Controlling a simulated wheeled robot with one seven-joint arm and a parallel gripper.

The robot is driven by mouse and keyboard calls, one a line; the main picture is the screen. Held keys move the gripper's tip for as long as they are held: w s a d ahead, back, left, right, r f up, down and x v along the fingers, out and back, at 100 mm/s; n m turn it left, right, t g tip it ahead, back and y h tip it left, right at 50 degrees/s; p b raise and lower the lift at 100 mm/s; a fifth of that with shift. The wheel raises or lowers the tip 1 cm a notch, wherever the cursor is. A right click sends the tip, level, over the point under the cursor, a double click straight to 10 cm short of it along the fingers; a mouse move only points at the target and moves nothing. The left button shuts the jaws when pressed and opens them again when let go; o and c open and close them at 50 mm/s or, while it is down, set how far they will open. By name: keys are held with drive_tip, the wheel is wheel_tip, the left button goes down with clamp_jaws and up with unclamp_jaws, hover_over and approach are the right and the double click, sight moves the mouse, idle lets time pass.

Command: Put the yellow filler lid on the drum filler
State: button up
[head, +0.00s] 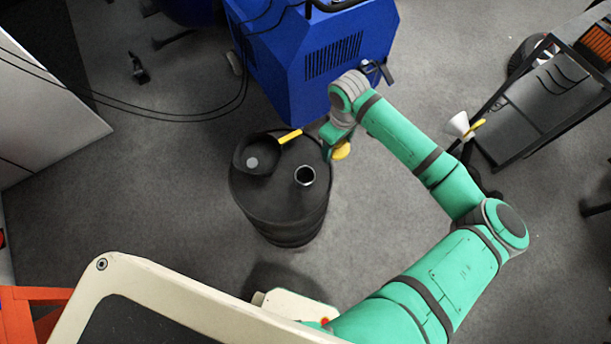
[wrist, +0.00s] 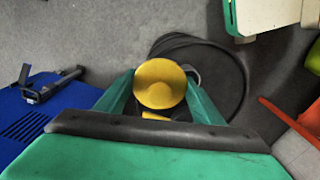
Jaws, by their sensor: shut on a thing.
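The yellow filler lid (head: 342,151) is a round yellow cap held in my gripper (head: 337,147), at the right edge of the black drum. In the wrist view the lid (wrist: 160,83) sits between the two green fingers of my gripper (wrist: 160,92), which is shut on it. The drum (head: 280,212) stands upright on the floor. The drum filler (head: 304,175) is an uncovered round neck with a pale rim on the drum top, left of and nearer than the lid. In the wrist view the lid hides part of the drum top.
A blue machine (head: 315,60) stands close behind the drum. A dark-framed cart (head: 545,115) and a white funnel (head: 459,125) are at right. Floor left of the drum is mostly clear.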

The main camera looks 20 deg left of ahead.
drive_tip(key=s+a+n, duration=0.4)
drive_tip(key=s+n, duration=0.6)
drive_tip(key=s+a+n, duration=0.3)
drive_tip(key=s+n, duration=0.6)
drive_tip(key=n, duration=0.1)
drive_tip(key=w+f, duration=0.3)
drive_tip(key=w, duration=0.1)
drive_tip(key=w+f, duration=0.4)
drive_tip(key=w+a+f, duration=0.1)
drive_tip(key=w+f, duration=0.2)
drive_tip(key=w, duration=0.2)
drive_tip(key=shift+w+a+f, duration=0.1)
drive_tip(key=shift+f, duration=0.15)
drive_tip(key=shift+w+f, duration=0.1)
drive_tip(key=shift+f, duration=1.5)
drive_tip(key=shift+f, duration=0.4)
drive_tip(key=shift+f, duration=0.25)
